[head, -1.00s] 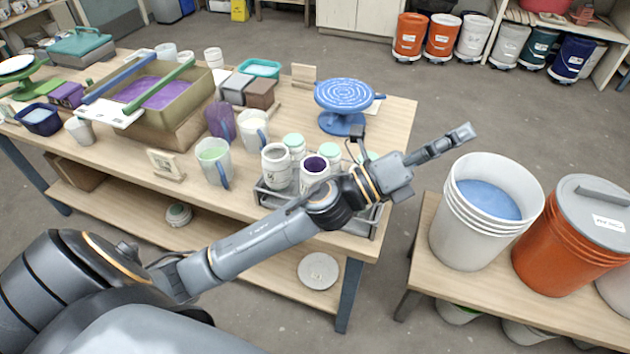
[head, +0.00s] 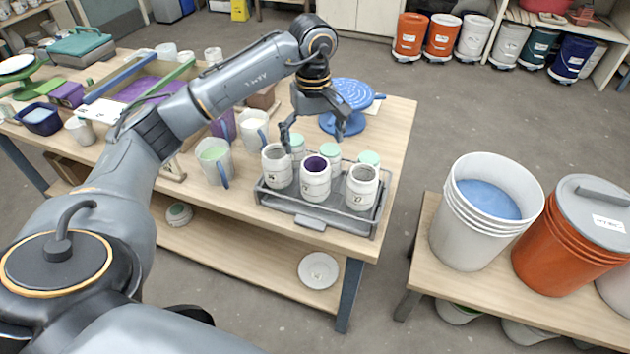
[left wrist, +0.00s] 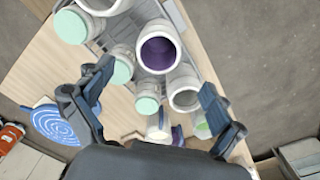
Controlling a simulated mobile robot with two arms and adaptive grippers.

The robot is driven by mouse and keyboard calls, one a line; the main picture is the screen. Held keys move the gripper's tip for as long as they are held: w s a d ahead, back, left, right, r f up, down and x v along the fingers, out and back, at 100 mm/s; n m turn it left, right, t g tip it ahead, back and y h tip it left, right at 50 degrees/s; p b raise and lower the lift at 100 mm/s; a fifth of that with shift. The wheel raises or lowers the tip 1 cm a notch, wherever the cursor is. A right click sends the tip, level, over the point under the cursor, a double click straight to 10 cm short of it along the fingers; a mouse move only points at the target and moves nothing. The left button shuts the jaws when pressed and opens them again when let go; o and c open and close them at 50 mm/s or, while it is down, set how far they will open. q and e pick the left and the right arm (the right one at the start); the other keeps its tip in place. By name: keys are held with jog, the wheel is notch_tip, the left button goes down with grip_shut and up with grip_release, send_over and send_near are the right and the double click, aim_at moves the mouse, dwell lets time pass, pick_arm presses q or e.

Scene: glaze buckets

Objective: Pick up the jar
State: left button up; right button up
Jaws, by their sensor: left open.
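Several jars stand in a grey wire-sided tray (head: 310,222) on the wooden table. In front are a pale open jar (head: 277,167), a white jar with dark purple inside (head: 315,182) and another white open jar (head: 361,188). Mint-topped jars (head: 330,153) stand behind them. My left gripper (head: 313,143) is open above the back of the tray, pointing down. In the left wrist view its fingers (left wrist: 157,77) are spread wide, with the purple-filled jar (left wrist: 160,54) and mint tops (left wrist: 147,106) showing between or just beyond them. It grips nothing. Which jar is meant cannot be told.
A blue turntable (head: 352,94) stands just behind the gripper. Mugs (head: 213,160) stand left of the tray. A white bucket (head: 486,210) and an orange bucket (head: 560,245) are on a lower bench at right, across a gap.

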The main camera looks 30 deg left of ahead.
aim_at(315, 171)
pick_arm(q)
notch_tip(315, 171, down, 8)
jog(key=shift+f+p, duration=0.1)
jog(key=shift+p, duration=0.7)
jog(key=shift+d+f+p, duration=0.15)
jog(key=shift+f+p, duration=0.3)
notch_tip(315, 171, down, 4)
jog(key=shift+d+r+p, duration=0.15)
jog(key=shift+p, duration=0.65)
jog(key=shift+f, duration=0.4)
jog(key=shift+c, duration=0.5)
jog(key=shift+s, duration=0.2)
jog(key=c, duration=1.3)
jog(key=shift+c, duration=0.2)
